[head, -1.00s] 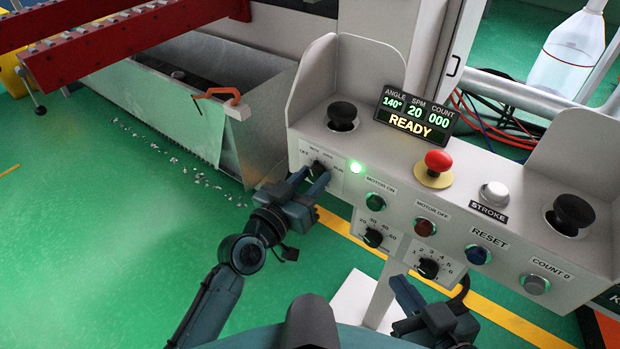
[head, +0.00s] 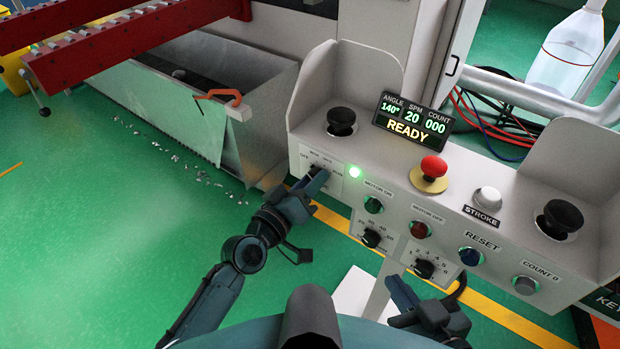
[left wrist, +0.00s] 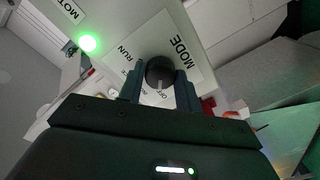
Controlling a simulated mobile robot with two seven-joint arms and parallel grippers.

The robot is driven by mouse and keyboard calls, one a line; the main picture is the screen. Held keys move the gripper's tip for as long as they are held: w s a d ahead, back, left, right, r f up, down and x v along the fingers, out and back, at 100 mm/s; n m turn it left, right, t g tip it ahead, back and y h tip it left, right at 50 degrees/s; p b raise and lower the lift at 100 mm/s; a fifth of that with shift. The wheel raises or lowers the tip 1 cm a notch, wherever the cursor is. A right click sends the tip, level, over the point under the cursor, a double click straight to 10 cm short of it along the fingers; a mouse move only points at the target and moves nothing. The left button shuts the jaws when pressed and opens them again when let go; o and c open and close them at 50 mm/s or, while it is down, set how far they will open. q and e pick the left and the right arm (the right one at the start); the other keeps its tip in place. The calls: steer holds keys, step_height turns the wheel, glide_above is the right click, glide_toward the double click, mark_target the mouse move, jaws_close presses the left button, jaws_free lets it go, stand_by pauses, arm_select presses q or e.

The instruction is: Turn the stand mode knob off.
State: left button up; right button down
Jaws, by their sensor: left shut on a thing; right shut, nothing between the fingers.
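The black mode knob (left wrist: 160,70) sits on a white plate marked MODE and RUN in the left wrist view. In the head view, the knob (head: 314,171) is at the left end of the control panel (head: 450,208), partly hidden by my gripper. My left gripper (head: 318,180) is shut on the knob; its fingers (left wrist: 160,88) stand on either side of it in the left wrist view. A pale mark shows on the knob's lower side there, but I cannot tell which setting it points to. My right gripper (head: 394,284) is shut and empty below the panel.
A green lamp (head: 355,171) glows right of the mode knob. The display (head: 412,118) reads READY. Nearby are the motor-on button (head: 373,204), a lower dial (head: 371,238), another dial (head: 424,268) and a red mushroom button (head: 433,167). Open green floor lies left.

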arm_select(q)
steer(key=shift+n, duration=0.8)
arm_select(e)
steer(key=shift+w+a, duration=0.1)
steer(key=shift+w, duration=0.05)
steer(key=shift+f, duration=0.15)
arm_select(q)
steer(key=o, duration=1)
arm_select(e)
steer(key=shift+r, duration=0.3)
arm_select(q)
steer(key=shift+s+a, duration=0.1)
steer(key=v, duration=1.3)
arm_select(e)
steer(key=shift+f, duration=0.1)
